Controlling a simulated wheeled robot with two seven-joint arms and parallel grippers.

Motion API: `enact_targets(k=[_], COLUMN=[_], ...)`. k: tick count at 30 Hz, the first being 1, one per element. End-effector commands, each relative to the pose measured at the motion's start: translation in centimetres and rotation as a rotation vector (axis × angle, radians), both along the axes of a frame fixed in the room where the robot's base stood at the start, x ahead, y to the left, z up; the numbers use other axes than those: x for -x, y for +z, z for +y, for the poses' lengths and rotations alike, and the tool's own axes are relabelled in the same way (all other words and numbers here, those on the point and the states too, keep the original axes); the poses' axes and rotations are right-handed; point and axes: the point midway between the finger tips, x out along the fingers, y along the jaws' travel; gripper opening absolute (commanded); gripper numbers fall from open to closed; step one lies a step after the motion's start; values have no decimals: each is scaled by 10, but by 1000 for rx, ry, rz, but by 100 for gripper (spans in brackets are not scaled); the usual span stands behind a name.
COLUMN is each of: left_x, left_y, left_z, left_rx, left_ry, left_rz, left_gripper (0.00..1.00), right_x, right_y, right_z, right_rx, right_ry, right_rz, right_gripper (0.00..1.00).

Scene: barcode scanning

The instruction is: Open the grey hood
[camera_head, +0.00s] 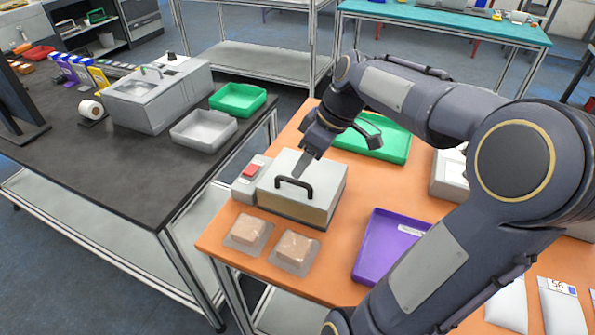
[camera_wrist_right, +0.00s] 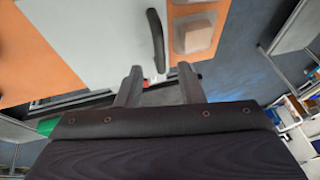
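The grey hood (camera_head: 325,185) is the pale lid of a box on the orange table, and it is down. Its black bar handle (camera_head: 295,187) is on the near side of the lid. My right gripper (camera_head: 303,164) is just above the lid, close behind the handle. In the right wrist view the hood (camera_wrist_right: 85,40) fills the upper left, and the handle (camera_wrist_right: 156,38) lies ahead of the fingertips (camera_wrist_right: 162,76). The fingers are apart with nothing between them. I cannot tell whether they touch the lid. My left gripper is not in view.
A red button box (camera_head: 249,176) stands left of the hood. Two wrapped brown packages (camera_head: 249,231) lie in front. A purple tray (camera_head: 385,248) is to the right, and a green tray (camera_head: 385,145) is behind. A black table (camera_head: 100,165) with a sink stands left.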

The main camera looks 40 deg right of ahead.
Motion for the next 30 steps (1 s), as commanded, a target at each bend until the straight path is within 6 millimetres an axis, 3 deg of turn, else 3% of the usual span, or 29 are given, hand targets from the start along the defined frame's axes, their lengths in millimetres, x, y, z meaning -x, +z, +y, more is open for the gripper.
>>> enact_targets(k=[6,17,25,30], left_x=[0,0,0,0], left_y=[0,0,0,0], left_z=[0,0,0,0], left_rx=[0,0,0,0], left_ry=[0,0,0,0], left_rz=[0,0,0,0], left_gripper=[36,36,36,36], right_x=[-7,-9,-9,-9], right_y=[-26,-33,-33,-33], right_z=[10,13,13,13], right_rx=[-1,0,0,0], right_ry=[0,-1,-1,-1], right_rz=[2,-1,-1,-1], right_gripper=[34,34,2,0])
